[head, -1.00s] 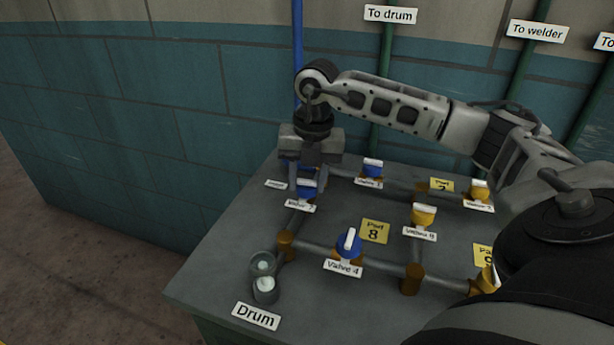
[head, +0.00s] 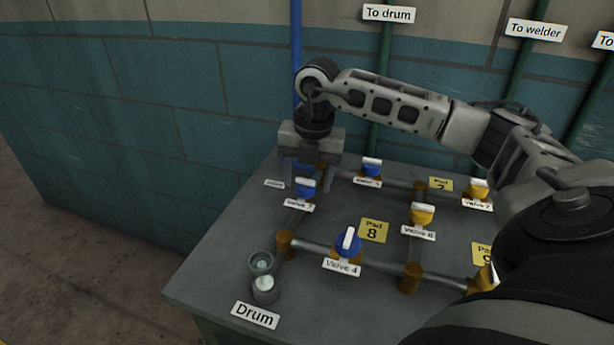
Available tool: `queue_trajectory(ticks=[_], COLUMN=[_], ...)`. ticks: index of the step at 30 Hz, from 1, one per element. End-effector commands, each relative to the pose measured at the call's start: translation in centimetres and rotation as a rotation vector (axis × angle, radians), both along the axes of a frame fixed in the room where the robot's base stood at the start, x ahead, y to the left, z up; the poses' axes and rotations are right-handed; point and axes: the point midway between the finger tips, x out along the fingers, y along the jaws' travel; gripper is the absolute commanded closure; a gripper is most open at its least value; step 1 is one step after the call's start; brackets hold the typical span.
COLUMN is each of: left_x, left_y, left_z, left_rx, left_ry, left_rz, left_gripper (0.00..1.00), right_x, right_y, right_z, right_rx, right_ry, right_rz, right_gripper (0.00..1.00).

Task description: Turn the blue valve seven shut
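A blue valve (head: 304,188) with a white-topped handle stands at the left back of the grey table, behind a label (head: 298,205) whose number is too blurred to read surely. My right gripper (head: 306,176) points down just above and behind this valve. Its fingers look spread apart, with blue showing between them and nothing clearly held. Whether a finger touches the valve cannot be told. Other blue valves are Valve 4 (head: 347,244), with its white handle raised, and one at the back (head: 371,168). My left gripper is not in view.
Yellow valves (head: 422,214) stand to the right on the pipework. Yellow pad labels, one reading Pad 8 (head: 373,231), lie between the pipes. Two small round cups (head: 264,284) stand by the Drum label (head: 255,315). A blue pipe (head: 296,60) runs down the wall.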

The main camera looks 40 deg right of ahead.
Motion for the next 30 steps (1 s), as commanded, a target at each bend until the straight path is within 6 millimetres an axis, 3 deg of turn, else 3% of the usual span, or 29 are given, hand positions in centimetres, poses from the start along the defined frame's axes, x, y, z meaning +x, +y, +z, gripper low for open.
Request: queue_trajectory(ticks=[7, 11, 24, 30], left_x=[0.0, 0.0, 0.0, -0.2], left_y=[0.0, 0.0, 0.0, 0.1], left_z=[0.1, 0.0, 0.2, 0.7], left_rx=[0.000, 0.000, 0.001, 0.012], left_ry=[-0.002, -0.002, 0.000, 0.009], left_rz=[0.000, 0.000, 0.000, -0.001], left_gripper=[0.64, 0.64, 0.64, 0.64], right_x=[0.0, -0.1, -0.7, -1.0], right_y=[0.2, 0.1, -0.4, -0.6], right_z=[0.1, 1.4, 11.6, 15.1], right_rx=[0.003, 0.004, 0.004, 0.001], right_ry=[0.002, 0.001, -0.004, -0.002], right_rz=[0.005, 0.005, 0.004, 0.002], right_gripper=[0.41, 0.41, 0.41, 0.41])
